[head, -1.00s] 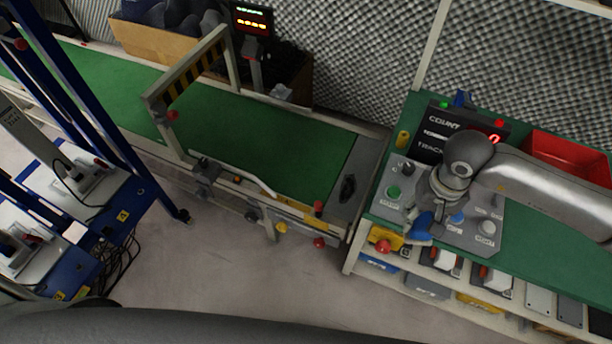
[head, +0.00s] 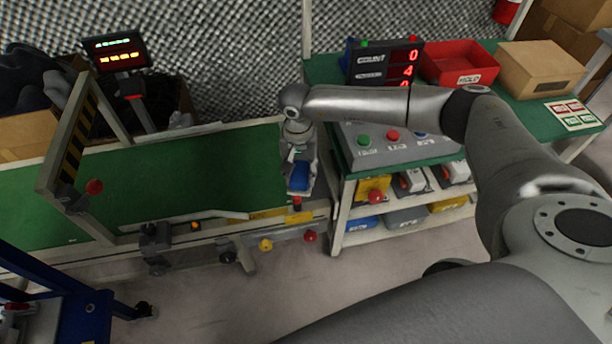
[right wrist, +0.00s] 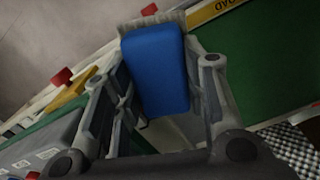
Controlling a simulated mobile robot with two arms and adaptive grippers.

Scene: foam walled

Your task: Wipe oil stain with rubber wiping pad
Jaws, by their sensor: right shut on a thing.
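My right gripper (head: 299,172) is shut on the blue rubber wiping pad (head: 300,178). It holds the pad over the right end of the green conveyor (head: 215,165). In the right wrist view the blue pad (right wrist: 155,72) sits between the two fingers, with a pale grey edge at its far end. I cannot tell whether the pad touches the conveyor. No oil stain can be made out; the area under the gripper and pad is hidden. My left gripper is not in view.
A control panel (head: 365,152) with buttons and a red bin (head: 459,64) stand on the green workbench to the right. A striped gate frame (head: 76,140) crosses the conveyor on the left. Red and yellow knobs (head: 266,245) line its front edge. The belt's middle is clear.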

